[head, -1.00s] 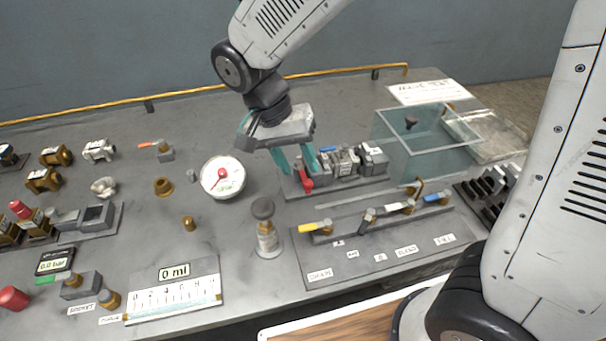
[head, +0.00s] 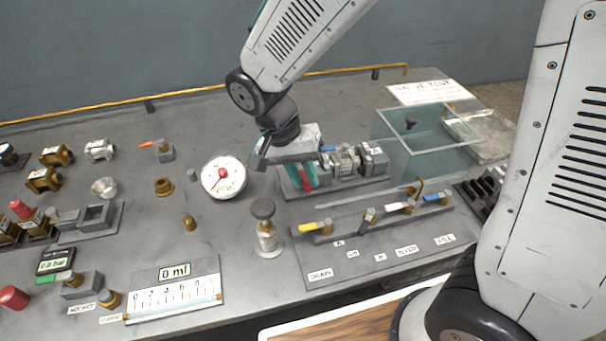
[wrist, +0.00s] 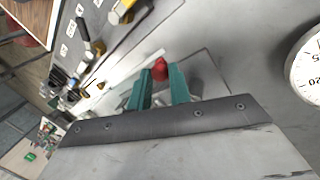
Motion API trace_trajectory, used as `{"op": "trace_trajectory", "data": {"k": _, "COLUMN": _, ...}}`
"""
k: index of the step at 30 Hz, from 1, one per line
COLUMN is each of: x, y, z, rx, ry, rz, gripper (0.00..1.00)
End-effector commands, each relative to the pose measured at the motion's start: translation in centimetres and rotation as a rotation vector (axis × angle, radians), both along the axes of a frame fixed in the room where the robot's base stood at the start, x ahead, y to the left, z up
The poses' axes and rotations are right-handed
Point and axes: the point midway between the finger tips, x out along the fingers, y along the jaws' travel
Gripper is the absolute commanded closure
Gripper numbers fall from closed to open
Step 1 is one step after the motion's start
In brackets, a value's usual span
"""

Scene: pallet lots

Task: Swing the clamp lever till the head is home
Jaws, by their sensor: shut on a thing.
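The red clamp lever (head: 306,184) stands at the left end of the grey clamp fixture (head: 345,160), on a flat plate behind the valve panel. My gripper (head: 304,181) points down at it with its teal fingers closed on the lever. In the wrist view the lever's red end (wrist: 160,69) shows between the fingertips of my gripper (wrist: 160,84). The clamp head is hidden behind my gripper in the head view, so I cannot tell how far it sits from its seat.
A round dial gauge (head: 223,178) lies left of the gripper. A dark-knobbed plunger (head: 265,230) stands in front, beside the panel with coloured valve levers (head: 380,250). A clear glass tank (head: 420,150) stands to the right. Bare bench lies behind the fixture.

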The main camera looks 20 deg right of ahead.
Motion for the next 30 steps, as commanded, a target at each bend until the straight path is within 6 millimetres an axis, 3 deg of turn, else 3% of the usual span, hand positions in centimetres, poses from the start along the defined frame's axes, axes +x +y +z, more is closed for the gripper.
{"op": "trace_trajectory", "data": {"k": 14, "x": 0.0, "y": 0.8, "z": -0.2, "rx": -0.003, "ry": 0.005, "rz": -0.127, "gripper": 1.00}}
{"op": "trace_trajectory", "data": {"k": 30, "x": 1.6, "y": 4.0, "z": -0.2, "rx": -0.003, "ry": 0.006, "rz": -0.614, "gripper": 1.00}}
